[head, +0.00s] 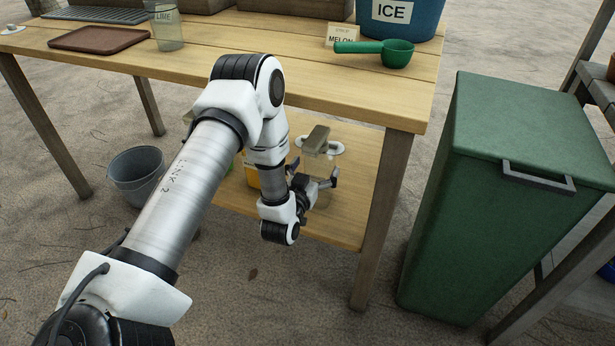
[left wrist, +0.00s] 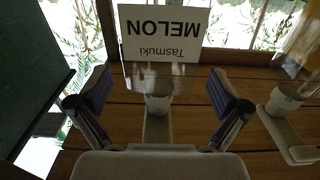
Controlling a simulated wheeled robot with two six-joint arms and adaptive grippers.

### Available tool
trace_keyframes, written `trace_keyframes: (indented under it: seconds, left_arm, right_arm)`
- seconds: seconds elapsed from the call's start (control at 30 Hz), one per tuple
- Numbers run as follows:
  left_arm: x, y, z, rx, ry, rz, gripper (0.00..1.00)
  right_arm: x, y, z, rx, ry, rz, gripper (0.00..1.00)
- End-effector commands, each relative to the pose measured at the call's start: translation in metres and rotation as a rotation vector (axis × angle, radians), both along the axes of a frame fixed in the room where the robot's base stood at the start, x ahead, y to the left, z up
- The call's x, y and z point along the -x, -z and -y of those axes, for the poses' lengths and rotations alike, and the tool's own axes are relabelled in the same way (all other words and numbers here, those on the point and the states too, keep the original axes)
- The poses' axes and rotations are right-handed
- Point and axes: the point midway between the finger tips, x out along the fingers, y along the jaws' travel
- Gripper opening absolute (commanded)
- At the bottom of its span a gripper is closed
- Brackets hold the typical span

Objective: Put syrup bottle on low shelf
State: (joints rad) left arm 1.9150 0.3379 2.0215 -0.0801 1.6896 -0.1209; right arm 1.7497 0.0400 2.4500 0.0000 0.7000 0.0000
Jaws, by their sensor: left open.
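The clear syrup bottle (head: 317,161) with a grey pump top stands on the low shelf (head: 352,205) under the table. In the left wrist view its label (left wrist: 163,33) reads "Tasmuki MELON" upside down, and its pale pump (left wrist: 158,104) shows between my fingers. My left gripper (head: 314,183) is open at the bottle on the low shelf. It also shows in the left wrist view (left wrist: 158,98), one finger on each side of the pump. I cannot tell if the fingers touch the bottle. My right gripper is out of view.
A yellow bottle (head: 252,176) stands on the shelf, partly behind my arm; another pump (left wrist: 287,100) shows in the wrist view. The tabletop holds a "MELON" card (head: 341,36), green scoop (head: 397,53) and ice bucket (head: 425,14). A green bin (head: 500,200) stands right of the table.

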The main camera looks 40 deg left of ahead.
Motion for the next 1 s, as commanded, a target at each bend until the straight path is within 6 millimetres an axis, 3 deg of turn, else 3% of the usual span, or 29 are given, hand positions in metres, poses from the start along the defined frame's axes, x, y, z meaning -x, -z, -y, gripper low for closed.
trace_keyframes:
  seconds: [0.03,0.27,0.3,0.43,0.47,0.57,0.67,0.7,0.8,0.9,1.0]
  left_arm:
    - [0.013,-0.004,0.003,0.001,0.001,-0.008,1.00]
    - [0.069,-0.003,0.017,0.001,0.001,-0.007,1.00]
    - [0.076,0.004,0.018,0.001,0.000,-0.005,1.00]
    - [0.088,0.005,0.023,0.004,0.005,-0.018,1.00]
    - [0.090,0.010,0.026,0.011,0.012,-0.044,1.00]
    - [0.102,0.049,0.047,0.054,0.059,-0.241,1.00]
    - [0.145,0.114,0.081,0.123,0.125,-0.600,1.00]
    - [0.172,0.139,0.095,0.147,0.146,-0.765,1.00]
    - [0.252,0.180,0.119,0.193,0.174,-1.148,1.00]
    - [0.317,0.192,0.130,0.214,0.171,-1.423,1.00]
    - [0.348,0.192,0.133,0.222,0.165,-1.550,1.00]
  right_arm:
    - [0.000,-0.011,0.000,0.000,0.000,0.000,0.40]
    - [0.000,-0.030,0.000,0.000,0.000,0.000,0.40]
    - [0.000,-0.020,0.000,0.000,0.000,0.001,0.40]
    - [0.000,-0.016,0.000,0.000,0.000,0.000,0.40]
    - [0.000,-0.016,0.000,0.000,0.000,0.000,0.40]
    - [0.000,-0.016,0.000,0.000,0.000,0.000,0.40]
    - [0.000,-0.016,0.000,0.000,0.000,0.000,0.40]
    - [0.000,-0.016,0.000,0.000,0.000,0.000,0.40]
    - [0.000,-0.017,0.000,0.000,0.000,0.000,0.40]
    - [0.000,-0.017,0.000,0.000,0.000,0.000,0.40]
    - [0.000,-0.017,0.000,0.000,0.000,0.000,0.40]
